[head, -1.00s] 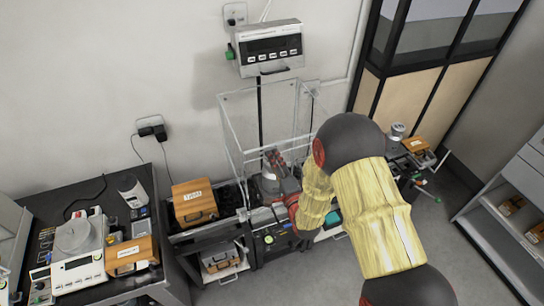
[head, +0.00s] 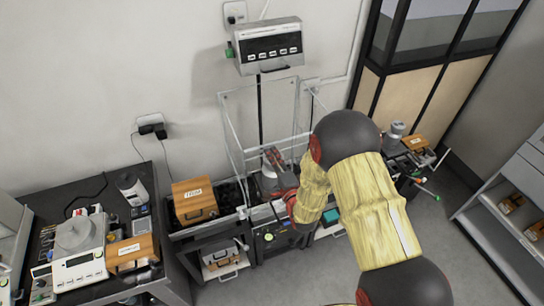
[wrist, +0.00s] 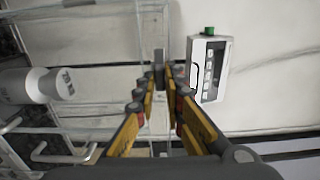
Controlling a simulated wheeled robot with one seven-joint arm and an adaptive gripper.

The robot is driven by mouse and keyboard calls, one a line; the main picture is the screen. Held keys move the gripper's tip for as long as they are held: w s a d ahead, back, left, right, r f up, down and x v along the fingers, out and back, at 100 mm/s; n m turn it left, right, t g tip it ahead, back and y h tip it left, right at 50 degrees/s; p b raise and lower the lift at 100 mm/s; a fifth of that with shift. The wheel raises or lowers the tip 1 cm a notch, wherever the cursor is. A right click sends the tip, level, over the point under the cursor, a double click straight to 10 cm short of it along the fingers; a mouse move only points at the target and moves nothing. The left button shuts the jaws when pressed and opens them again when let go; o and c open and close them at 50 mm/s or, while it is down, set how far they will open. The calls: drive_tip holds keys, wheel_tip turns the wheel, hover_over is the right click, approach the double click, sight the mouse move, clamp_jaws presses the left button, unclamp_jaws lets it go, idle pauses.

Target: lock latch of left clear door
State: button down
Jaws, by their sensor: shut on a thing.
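My gripper (head: 270,160) reaches in at the enclosure's front, partly hidden by my arm. In the wrist view my gripper's yellow fingers (wrist: 161,78) converge on a small grey piece, which looks like the latch (wrist: 158,56). The fingertips hide part of it, and its locked state does not show.
The display box (head: 270,45) hangs above the enclosure and shows close by at right in the wrist view (wrist: 210,70). A wooden case (head: 193,203) stands left of the enclosure. A balance (head: 76,240) is on the left table. Floor is free in front.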

drive_tip(key=shift+f+n+b, duration=0.15)
drive_tip(key=shift+n+b, duration=0.25)
drive_tip(key=shift+b, duration=0.25)
drive_tip(key=shift+n+b, duration=8.6)
drive_tip(key=shift+b, duration=3.9)
drive_tip(key=c, duration=1.9)
unclamp_jaws()
